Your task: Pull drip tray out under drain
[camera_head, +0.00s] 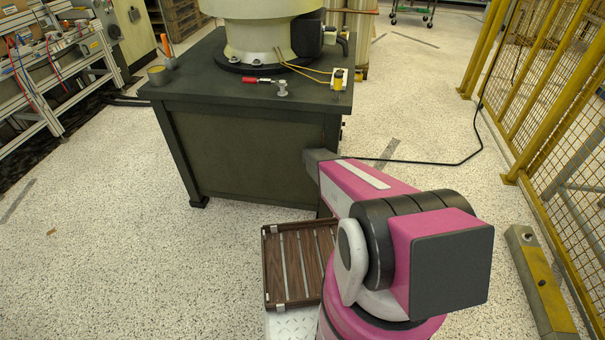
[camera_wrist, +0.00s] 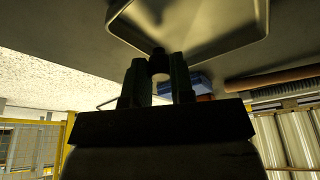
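In the wrist view a shallow tray-like pan (camera_wrist: 120,22) with a pale raised rim fills the top of the picture. My gripper (camera_wrist: 158,70) is below its near rim, with two dark fingers spread apart. A small dark knob-like piece shows at the rim between the fingertips; I cannot tell whether they touch it. A blue object (camera_wrist: 198,82) lies just right of the fingers, partly hidden. No drain is clearly seen. In the head view my arm hides the gripper, and its far end is at the right front corner of the dark green machine stand (camera_head: 245,150).
A slatted brown wooden tray (camera_head: 268,270) sits beside my arm's base. A yellow mesh fence (camera_head: 545,90) and a yellow floor beam (camera_head: 540,285) stand right. A black cable (camera_head: 440,163) crosses the floor. A cluttered workbench (camera_head: 60,70) is left.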

